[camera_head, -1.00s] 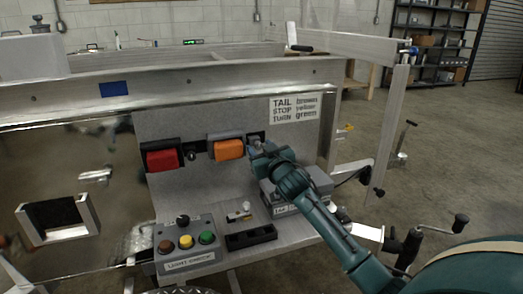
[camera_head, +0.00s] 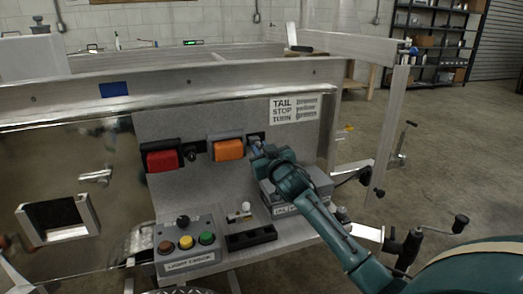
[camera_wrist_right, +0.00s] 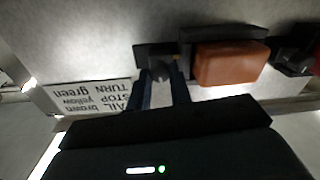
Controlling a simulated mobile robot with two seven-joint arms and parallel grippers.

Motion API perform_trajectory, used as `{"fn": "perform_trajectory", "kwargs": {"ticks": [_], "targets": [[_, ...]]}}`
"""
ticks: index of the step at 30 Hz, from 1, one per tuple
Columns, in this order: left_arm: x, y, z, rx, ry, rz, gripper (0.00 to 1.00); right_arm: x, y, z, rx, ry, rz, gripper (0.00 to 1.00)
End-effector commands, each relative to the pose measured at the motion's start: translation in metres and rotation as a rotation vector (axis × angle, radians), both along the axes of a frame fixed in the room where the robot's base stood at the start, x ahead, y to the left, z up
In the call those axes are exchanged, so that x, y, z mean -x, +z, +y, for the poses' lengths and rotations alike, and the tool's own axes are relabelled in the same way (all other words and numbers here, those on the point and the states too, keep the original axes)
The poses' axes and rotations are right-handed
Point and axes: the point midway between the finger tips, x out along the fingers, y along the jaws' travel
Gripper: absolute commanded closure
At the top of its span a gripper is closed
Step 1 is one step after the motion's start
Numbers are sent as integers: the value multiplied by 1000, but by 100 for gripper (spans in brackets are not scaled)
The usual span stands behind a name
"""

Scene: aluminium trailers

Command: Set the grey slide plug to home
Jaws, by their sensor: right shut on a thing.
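My right gripper (camera_head: 258,146) is at the upright grey panel, just right of the orange light. In the right wrist view its two dark fingers (camera_wrist_right: 159,92) are shut on the small grey slide plug (camera_wrist_right: 159,68). The plug is at a black mount (camera_wrist_right: 142,49) beside the orange light (camera_wrist_right: 230,63); how far it sits in is too dark to tell. In the head view my gripper mostly hides the plug, and a dark corner of the mount (camera_head: 256,135) shows above. My left gripper is out of view.
The panel also carries a red light (camera_head: 162,156) and a wiring label (camera_head: 295,108). Below on the shelf stand a grey button box (camera_head: 188,243), a black block (camera_head: 250,236) and a grey labelled box (camera_head: 318,184) close under my right arm.

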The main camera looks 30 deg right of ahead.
Motion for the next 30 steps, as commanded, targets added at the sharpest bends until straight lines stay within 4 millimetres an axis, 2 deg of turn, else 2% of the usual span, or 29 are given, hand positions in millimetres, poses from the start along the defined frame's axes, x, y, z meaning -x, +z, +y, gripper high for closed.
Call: {"fn": "perform_trajectory", "kwargs": {"ticks": [7, 15, 16, 24, 30], "targets": [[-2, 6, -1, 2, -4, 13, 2, -3, 1, 13, -4, 2, 1, 100], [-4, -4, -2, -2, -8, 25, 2, -3, -1, 16, -2, 4, 0, 100], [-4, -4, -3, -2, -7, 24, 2, -3, -1, 16, -2, 4, 0, 77], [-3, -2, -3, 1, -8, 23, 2, -3, 0, 15, -1, 3, 0, 57], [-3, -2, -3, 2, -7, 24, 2, -3, -1, 15, -1, 3, 0, 57]]}}
